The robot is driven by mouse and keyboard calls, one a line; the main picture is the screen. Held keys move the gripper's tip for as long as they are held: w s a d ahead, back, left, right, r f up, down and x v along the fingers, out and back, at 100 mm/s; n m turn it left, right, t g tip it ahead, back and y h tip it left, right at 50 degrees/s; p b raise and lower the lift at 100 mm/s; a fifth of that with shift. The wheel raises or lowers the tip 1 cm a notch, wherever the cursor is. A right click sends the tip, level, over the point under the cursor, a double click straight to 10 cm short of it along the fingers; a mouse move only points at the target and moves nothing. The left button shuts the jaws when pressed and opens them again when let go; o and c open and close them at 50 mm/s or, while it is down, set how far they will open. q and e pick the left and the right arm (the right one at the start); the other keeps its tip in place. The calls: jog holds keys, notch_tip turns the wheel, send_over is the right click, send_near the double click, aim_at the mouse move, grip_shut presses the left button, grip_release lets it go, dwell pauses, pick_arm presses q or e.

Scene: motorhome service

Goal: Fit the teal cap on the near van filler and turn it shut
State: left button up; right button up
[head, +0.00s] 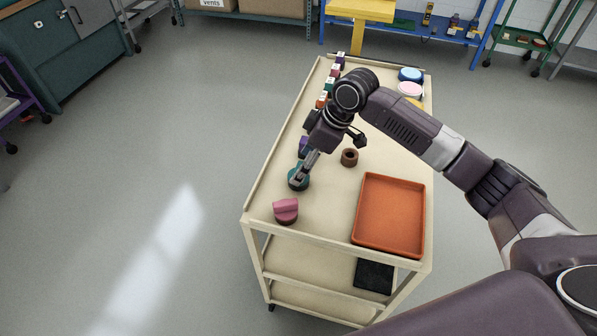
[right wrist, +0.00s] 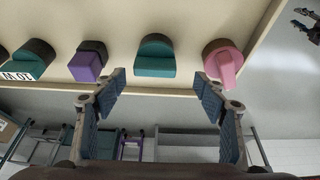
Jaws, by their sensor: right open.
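The teal cap (head: 297,186) sits on the cream cart top, near its left edge. It also shows in the right wrist view (right wrist: 155,65), with a dark round base and a raised teal grip. My right gripper (head: 302,171) is at the teal cap in the head view. In the right wrist view its fingers (right wrist: 162,92) are apart, with the teal cap ahead of the gap and nothing held. Two dark finger-like parts at the top right of that view look like my left gripper (right wrist: 306,29); its opening is unclear. I cannot make out a van filler.
A pink cap (head: 286,210) and a purple cap (head: 303,147) flank the teal one closely. A brown ring (head: 349,157) and an orange tray (head: 389,216) are to the right. More caps line the cart's far end. The floor left of the cart is clear.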

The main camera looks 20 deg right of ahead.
jog(key=x, duration=0.3)
jog(key=shift+w+d+p, duration=0.2)
jog(key=shift+d+p, duration=0.1)
jog(key=shift+p, duration=0.05)
jog(key=shift+w+a+f, duration=0.15)
jog(key=shift+w+f, duration=0.05)
jog(key=shift+f, duration=0.45)
pick_arm(q)
jog(key=shift+w+r, duration=0.6)
jog(key=shift+r, duration=0.05)
pick_arm(e)
jog(key=shift+r, duration=0.1)
jog(key=c, duration=1.2)
jog(key=shift+r, duration=0.1)
jog(key=shift+c, duration=0.2)
